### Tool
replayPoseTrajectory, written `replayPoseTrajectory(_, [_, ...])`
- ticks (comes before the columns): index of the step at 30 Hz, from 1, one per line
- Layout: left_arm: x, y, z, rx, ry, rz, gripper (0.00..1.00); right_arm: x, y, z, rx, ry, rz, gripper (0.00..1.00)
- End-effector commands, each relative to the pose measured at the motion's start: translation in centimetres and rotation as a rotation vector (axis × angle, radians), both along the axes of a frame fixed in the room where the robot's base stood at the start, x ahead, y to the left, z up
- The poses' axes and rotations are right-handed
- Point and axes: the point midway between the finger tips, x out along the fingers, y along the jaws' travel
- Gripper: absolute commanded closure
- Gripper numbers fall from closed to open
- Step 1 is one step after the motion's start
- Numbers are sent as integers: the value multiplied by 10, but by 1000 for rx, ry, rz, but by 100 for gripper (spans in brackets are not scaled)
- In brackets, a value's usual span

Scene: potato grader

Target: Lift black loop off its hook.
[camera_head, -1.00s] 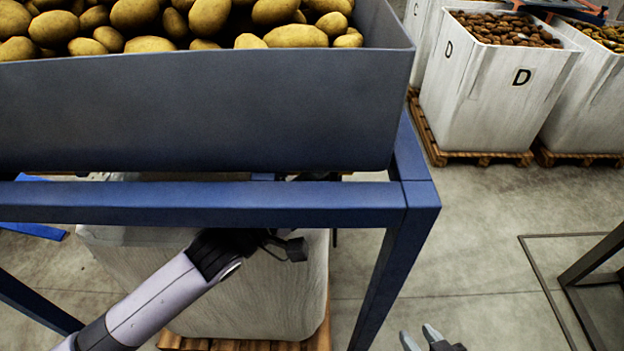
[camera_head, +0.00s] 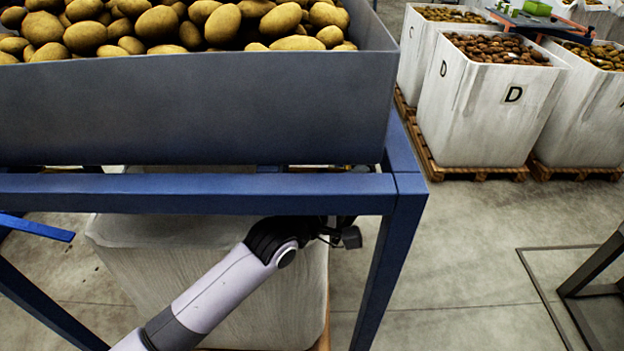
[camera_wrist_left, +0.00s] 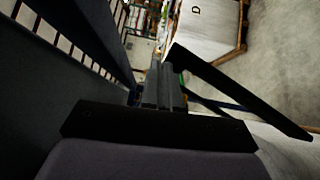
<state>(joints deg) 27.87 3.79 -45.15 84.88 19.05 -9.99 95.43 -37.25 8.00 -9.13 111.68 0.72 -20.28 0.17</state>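My left arm reaches under the blue frame rail (camera_head: 200,193) from the lower left. My left gripper (camera_head: 345,235) is below this rail, near the frame's right corner leg, partly hidden by the rail. In the left wrist view its narrow fingers (camera_wrist_left: 160,88) are dark and close together; I cannot tell whether anything is between them. I cannot make out the black loop or its hook in either view. A dark bar (camera_wrist_left: 240,92) slants past the right of the fingers in the wrist view. My right gripper is not in view.
A grey hopper (camera_head: 200,110) full of potatoes stands above the rail. A white box (camera_head: 150,265) on a pallet is below it. White potato boxes (camera_head: 478,110) stand at the back right. A dark floor stand (camera_head: 598,265) is at the right. The floor between is clear.

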Motion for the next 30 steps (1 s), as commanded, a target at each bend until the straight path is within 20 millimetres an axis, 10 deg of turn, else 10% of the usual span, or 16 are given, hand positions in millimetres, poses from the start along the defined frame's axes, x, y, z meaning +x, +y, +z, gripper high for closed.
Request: replayPoseTrajectory(30, [-4, -17, -6, 0, 0, 2, 100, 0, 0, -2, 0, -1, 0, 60])
